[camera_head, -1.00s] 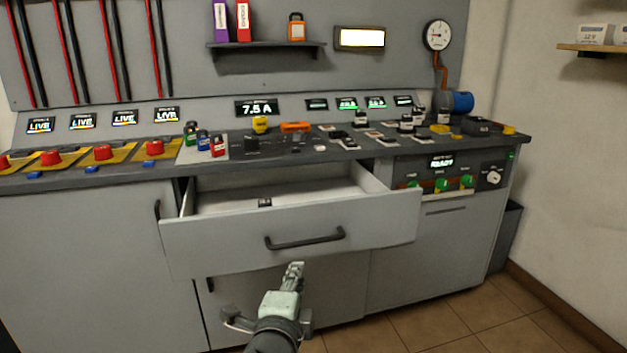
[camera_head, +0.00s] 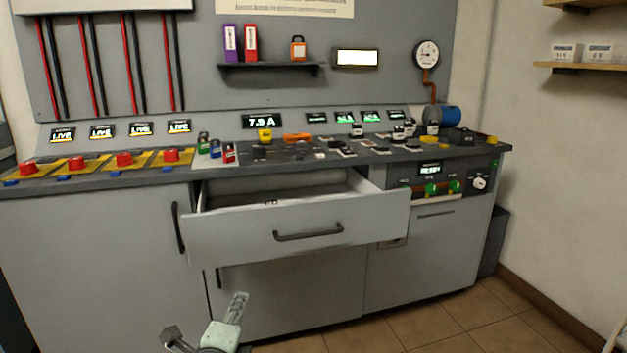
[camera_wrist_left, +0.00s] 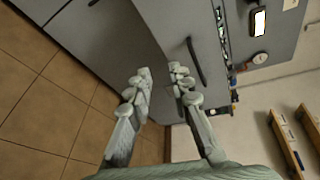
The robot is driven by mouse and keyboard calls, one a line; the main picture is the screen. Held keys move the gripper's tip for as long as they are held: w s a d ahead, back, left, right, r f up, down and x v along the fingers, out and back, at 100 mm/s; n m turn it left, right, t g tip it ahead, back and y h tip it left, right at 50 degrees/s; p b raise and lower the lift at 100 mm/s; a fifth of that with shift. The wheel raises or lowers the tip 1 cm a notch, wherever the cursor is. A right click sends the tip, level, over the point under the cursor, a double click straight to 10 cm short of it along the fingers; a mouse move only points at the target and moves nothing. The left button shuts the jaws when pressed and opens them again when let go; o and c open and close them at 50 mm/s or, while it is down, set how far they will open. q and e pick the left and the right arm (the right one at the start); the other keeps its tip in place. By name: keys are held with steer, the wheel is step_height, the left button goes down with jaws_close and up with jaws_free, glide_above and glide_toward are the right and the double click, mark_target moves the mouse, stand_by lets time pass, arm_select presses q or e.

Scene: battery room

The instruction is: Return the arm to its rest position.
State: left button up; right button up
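My left gripper (camera_head: 238,302) is low in the head view, in front of the lower cabinet doors and apart from them. In the left wrist view its two fingers (camera_wrist_left: 160,76) stand apart with a gap between the tips and nothing in it. The pulled-out drawer (camera_head: 240,236) is above and beyond the gripper, with a dark handle (camera_head: 308,232) on its front. A small dark item (camera_head: 270,202) lies inside the drawer. My right gripper shows in neither view.
The worktop (camera_head: 95,185) carries red buttons, small padlocks and several loose parts. The open drawer juts out over the floor. A dark bin (camera_head: 493,240) stands right of the cabinet. The tiled floor (camera_head: 440,325) in front is clear.

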arm_select(q)
steer(key=s+a+f+n+g+y, duration=0.2)
steer(key=s+a+f+n+g, duration=0.15)
steer(key=a+f, duration=0.45)
steer(key=s+a+f+n+g+y, duration=0.2)
steer(key=s+a+f+n, duration=0.2)
steer(key=a+f, duration=0.35)
steer(key=s+a+f+n+g+y, duration=0.1)
steer(key=s+a+f+n+g, duration=0.3)
steer(key=s+a+f, duration=0.5)
steer(key=s+a+f+n+g, duration=0.4)
steer(key=s+a, duration=0.3)
steer(key=s, duration=0.4)
steer(key=s+d+f+n+h, duration=0.1)
steer(key=d+f+n, duration=0.1)
steer(key=d, duration=0.7)
steer(key=d+f+n+h, duration=0.1)
steer(key=d+f+h, duration=0.1)
steer(key=d, duration=0.8)
steer(key=shift+s+f+n+t+h, duration=0.35)
steer(key=shift+f+t, duration=0.1)
steer(key=shift+f, duration=0.35)
steer(key=shift+d, duration=0.1)
